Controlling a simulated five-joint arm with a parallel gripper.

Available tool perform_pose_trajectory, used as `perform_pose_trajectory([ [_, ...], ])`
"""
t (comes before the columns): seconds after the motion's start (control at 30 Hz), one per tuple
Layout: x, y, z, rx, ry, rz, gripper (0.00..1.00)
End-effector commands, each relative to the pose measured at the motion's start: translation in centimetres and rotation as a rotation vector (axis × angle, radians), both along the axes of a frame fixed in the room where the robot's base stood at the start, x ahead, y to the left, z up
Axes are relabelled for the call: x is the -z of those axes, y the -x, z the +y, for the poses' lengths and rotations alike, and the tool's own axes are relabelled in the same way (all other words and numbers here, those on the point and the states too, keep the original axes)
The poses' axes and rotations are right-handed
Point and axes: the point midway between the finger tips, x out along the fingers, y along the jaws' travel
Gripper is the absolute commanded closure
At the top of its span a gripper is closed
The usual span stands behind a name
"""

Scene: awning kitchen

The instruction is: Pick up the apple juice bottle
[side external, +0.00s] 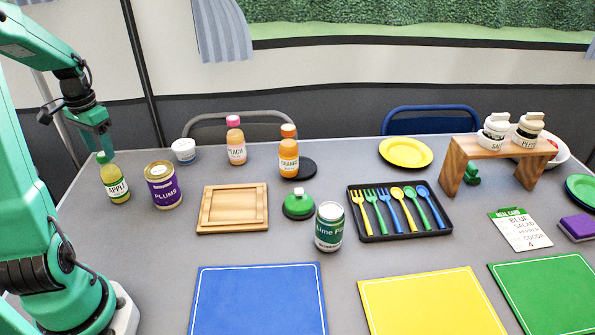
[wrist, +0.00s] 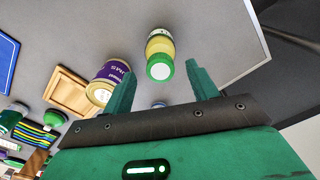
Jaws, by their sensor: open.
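The apple juice bottle (side external: 116,183) stands upright at the left of the table, with a green cap, yellow-green body and a label reading "APPL". In the wrist view the bottle (wrist: 160,52) shows cap-first, ahead of and between the fingers. My gripper (side external: 104,150) is above the bottle, pointing down, with its fingertips close to the cap. In the wrist view my gripper (wrist: 158,75) is open, one finger on each side of the cap, with nothing held. Whether the fingers touch the cap cannot be told.
A purple plums can (side external: 163,186) stands just right of the bottle; it also shows left of the fingers in the wrist view (wrist: 112,75). A small white tub (side external: 184,151) stands behind. A wooden tray (side external: 233,228) lies further right. The table's left edge is near the bottle.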

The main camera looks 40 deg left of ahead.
Motion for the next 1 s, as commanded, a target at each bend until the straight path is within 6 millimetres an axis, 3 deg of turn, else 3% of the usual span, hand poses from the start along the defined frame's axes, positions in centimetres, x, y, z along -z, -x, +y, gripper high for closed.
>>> perform_pose_trajectory([
  [0.3, 3.2, 0.0, 0.0, 0.0, 0.001, 0.001, 0.42],
  [0.83, 3.4, -0.1, 0.0, 0.0, 0.0, 0.0, 0.42],
  [0.87, 3.4, -0.1, 0.0, 0.0, 0.0, 0.0, 0.44],
  [1.0, 3.4, -0.1, 0.0, 0.0, 0.0, 0.0, 0.71],
])
